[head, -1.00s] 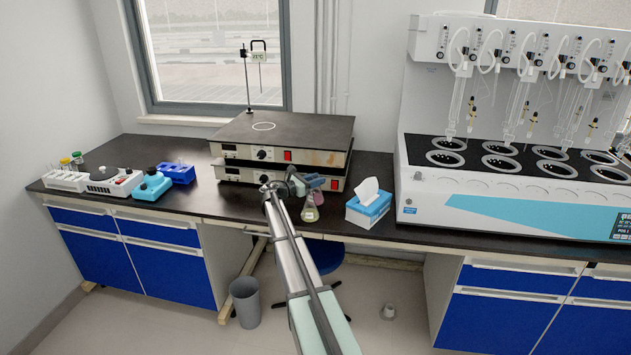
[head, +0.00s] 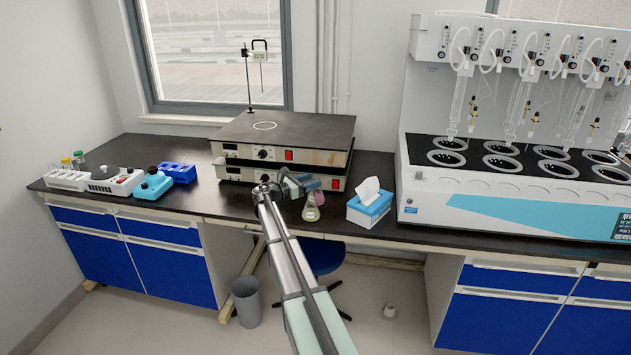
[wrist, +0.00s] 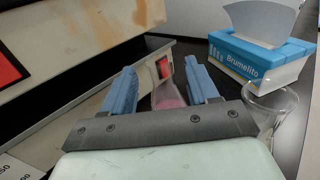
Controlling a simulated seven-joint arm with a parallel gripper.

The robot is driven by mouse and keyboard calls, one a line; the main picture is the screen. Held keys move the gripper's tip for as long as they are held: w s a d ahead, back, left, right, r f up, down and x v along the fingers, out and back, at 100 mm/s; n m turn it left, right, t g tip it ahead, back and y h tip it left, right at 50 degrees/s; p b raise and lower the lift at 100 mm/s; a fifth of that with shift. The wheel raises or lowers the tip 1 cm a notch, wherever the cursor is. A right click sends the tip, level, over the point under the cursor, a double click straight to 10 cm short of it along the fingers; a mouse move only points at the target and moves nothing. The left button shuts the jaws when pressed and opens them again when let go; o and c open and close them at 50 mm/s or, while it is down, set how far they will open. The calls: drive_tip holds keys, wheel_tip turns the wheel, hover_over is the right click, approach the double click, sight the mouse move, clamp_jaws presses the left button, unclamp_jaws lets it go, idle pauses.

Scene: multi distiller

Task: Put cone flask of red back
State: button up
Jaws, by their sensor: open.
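The red cone flask (head: 319,197) stands on the black bench in front of the stacked hot plates, partly hidden. In the wrist view, its pink-red part (wrist: 168,97) shows between and below my two blue fingers. My gripper (head: 312,184) is open with its fingers apart, and it also shows in the wrist view (wrist: 163,75). I cannot tell whether the fingers touch the glass. A second flask (head: 310,213) with pale yellowish content stands just in front of the red one. Its clear rim (wrist: 270,100) is to the right of my gripper in the wrist view.
The two stacked hot plates (head: 285,140) stand close to the left of my gripper. A blue tissue box (head: 369,209) stands to the right of the flasks. The big distiller (head: 510,185) fills the bench's right side. Small devices and a blue rack (head: 178,172) stand at left.

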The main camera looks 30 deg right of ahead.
drive_tip(key=a, duration=0.8)
drive_tip(key=shift+a, duration=0.4)
